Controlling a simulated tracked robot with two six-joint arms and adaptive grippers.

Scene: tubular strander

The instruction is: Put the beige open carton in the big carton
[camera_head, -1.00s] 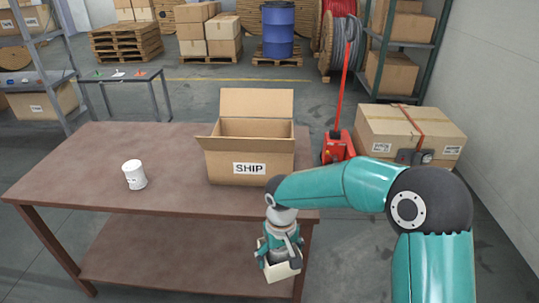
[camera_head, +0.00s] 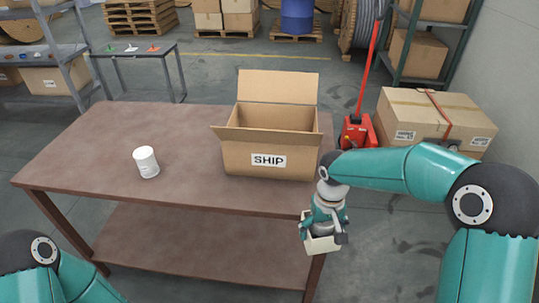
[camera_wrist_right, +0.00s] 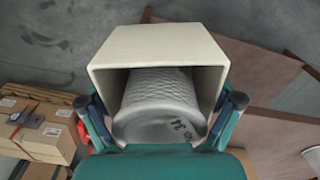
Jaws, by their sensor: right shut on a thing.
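The beige open carton (camera_head: 322,244) is a small pale box, held in front of the table's front right corner, lower than the tabletop. In the right wrist view the carton (camera_wrist_right: 158,47) has its open side toward the camera, with a white ribbed cylinder (camera_wrist_right: 160,100) inside. My right gripper (camera_head: 322,228) is shut on the carton, its fingers against opposite sides. The big carton (camera_head: 238,152), brown and marked SHIP, stands on the table with its top open and back flap upright. My left gripper is out of view; only a left arm link shows at the lower left.
A white canister (camera_head: 146,162) stands on the left part of the brown table (camera_head: 100,150). A taped box (camera_head: 420,115) and a red jack (camera_head: 357,133) are on the floor to the right. The tabletop left of the big carton is mostly clear.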

